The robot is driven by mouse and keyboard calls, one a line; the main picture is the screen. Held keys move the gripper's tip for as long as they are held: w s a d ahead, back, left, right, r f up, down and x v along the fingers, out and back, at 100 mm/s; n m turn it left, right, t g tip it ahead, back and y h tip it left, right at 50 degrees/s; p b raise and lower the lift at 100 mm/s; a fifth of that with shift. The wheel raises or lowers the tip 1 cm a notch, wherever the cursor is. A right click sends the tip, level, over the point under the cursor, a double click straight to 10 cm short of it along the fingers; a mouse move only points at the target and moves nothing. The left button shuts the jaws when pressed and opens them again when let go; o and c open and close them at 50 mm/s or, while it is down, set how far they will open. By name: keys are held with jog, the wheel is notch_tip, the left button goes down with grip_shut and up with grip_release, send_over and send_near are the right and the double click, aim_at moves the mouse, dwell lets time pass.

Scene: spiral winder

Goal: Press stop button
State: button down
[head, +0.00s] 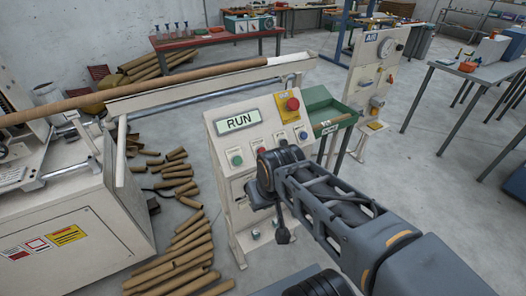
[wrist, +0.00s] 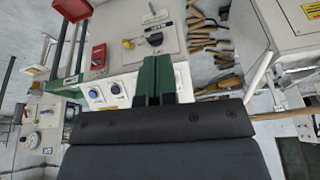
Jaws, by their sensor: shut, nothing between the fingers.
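The cream control panel (head: 221,124) stands in the middle of the head view, with a lit RUN display (head: 239,121). Below the display sit a green button (head: 237,160) and a red button (head: 262,152). A larger red mushroom button (head: 293,104) sits on a yellow plate at the upper right. My arm reaches to the panel's lower front, and its dark end overlaps the area just below the red button. My gripper (wrist: 160,96) is shut and empty in the wrist view.
A blue button (head: 303,135) lies right of the red one. A green tray (head: 318,108) stands right of the panel. Cardboard tubes (head: 184,247) lie on the floor at left, near the winder cabinet (head: 95,226). Open floor lies to the right.

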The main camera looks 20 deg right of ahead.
jog(key=w+a+f+m+y, duration=0.25)
jog(key=w+m+y, duration=0.65)
jog(key=m, duration=0.9)
jog(key=w+d+m+t, duration=0.4)
jog(key=d+m+t, duration=0.1)
jog(key=d+m, duration=0.2)
jog(key=w+d+m+t, duration=0.4)
jog(key=d+m+t, duration=0.2)
jog(key=d+m, duration=0.2)
jog(key=shift+w+r+m+t+b, duration=0.25)
jog(key=shift+r+m+t+b, duration=0.05)
jog(key=shift+r+b, duration=0.1)
jog(key=shift+a, duration=0.1)
